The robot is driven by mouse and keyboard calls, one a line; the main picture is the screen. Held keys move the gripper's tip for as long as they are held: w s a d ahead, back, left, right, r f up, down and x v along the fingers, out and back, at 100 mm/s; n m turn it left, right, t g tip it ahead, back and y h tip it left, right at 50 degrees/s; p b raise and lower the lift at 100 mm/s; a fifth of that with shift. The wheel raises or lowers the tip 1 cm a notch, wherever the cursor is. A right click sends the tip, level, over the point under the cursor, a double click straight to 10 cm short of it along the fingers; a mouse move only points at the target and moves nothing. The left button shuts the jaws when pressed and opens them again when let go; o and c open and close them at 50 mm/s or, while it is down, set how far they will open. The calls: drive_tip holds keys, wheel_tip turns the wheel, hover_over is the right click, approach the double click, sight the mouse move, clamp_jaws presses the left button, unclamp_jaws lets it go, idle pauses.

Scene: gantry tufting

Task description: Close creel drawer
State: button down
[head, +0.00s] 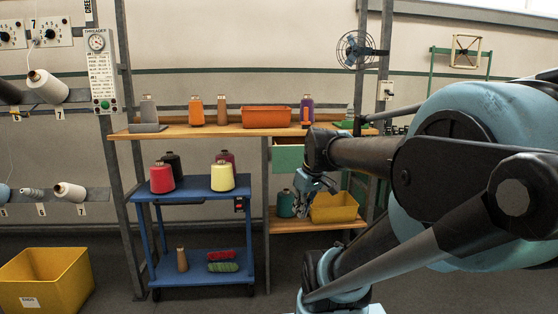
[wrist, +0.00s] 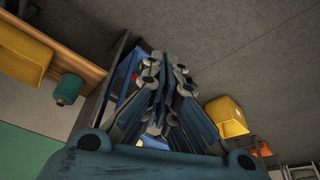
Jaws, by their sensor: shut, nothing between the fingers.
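The creel drawer (head: 288,158) has a pale green front and hangs under the wooden bench at the centre of the head view. A strip of its inside shows above the front, so it stands partly open. My arm covers its right side. A green panel (wrist: 22,155) at the lower left of the wrist view looks like the same drawer front. My gripper (head: 312,192) is below and to the right of the drawer front, pointing down. In the wrist view my gripper (wrist: 165,75) has its fingers together with nothing between them. I cannot see it touching the drawer.
The wooden bench (head: 190,131) holds yarn cones and an orange bin (head: 266,117). A blue cart (head: 198,199) with cones stands left of the drawer. A lower shelf (head: 288,224) holds a teal cone (head: 286,203) and a yellow bin (head: 334,207) close to my gripper.

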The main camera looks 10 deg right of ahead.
sight(276, 157)
drive_tip(key=w+a+r+n+t+y, duration=0.1)
drive_tip(key=w+r+n+t+y, duration=0.15)
drive_tip(key=w+r+n, duration=1.2)
drive_tip(key=w+a+f+m, duration=0.1)
drive_tip(key=w+f, duration=0.1)
drive_tip(key=w, duration=0.2)
drive_tip(key=w+a+f+m, duration=0.1)
drive_tip(key=w, duration=0.3)
drive_tip(key=w+a+f+m, duration=0.2)
drive_tip(key=w, duration=0.3)
drive_tip(key=shift+a+f, duration=0.1)
drive_tip(key=shift+f, duration=0.25)
drive_tip(key=shift+w, duration=0.95)
drive_tip(key=w, duration=1.9)
drive_tip(key=shift+w, duration=0.15)
drive_tip(key=shift+r, duration=0.1)
